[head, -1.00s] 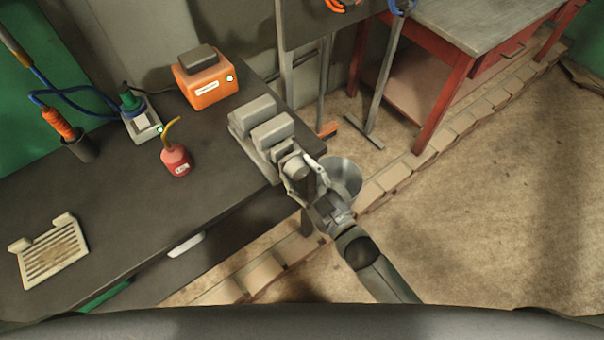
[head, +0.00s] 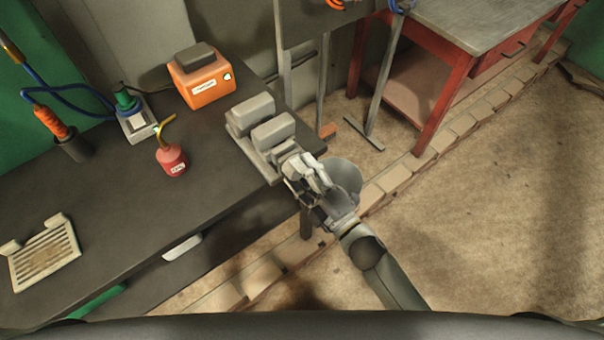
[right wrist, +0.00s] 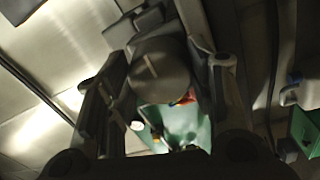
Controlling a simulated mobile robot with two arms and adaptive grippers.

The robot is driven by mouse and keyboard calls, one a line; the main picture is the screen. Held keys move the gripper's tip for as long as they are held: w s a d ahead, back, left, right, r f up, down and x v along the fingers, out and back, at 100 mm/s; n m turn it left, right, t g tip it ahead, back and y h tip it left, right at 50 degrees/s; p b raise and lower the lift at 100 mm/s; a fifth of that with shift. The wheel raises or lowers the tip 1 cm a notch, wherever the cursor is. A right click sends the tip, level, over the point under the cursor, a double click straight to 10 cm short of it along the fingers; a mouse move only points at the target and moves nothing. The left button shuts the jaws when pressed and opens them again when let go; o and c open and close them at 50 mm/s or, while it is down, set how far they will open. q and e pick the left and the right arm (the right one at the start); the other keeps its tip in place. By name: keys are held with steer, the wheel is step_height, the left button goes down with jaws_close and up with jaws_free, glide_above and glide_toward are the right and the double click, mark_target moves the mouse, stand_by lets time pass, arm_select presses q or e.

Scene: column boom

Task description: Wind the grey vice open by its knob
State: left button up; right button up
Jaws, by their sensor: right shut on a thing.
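The grey vice (head: 270,132) sits at the right end of the dark workbench, its two blocky jaws apart with a gap between them. Its round knob (right wrist: 160,72) shows in the right wrist view, with a pale line across its face. My right gripper (head: 297,170) is at the vice's front end in the head view and hides most of the knob there. In the right wrist view the fingers (right wrist: 163,80) lie on both sides of the knob, shut on it. My left gripper does not show.
On the dark workbench (head: 115,205) stand an orange box (head: 203,88), a red oil can (head: 172,160), a soldering station (head: 135,122) and a slotted cream plate (head: 43,255). A red table (head: 440,70) stands at the back right. Open floor (head: 480,220) lies at right.

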steer(key=shift+f+n+b, duration=0.1)
steer(key=shift+n+b, duration=0.3)
steer(key=shift+n, duration=1.2)
steer(key=o, duration=1)
steer(key=shift+o, duration=0.2)
steer(key=shift+d, duration=0.1)
steer(key=v, duration=1.2)
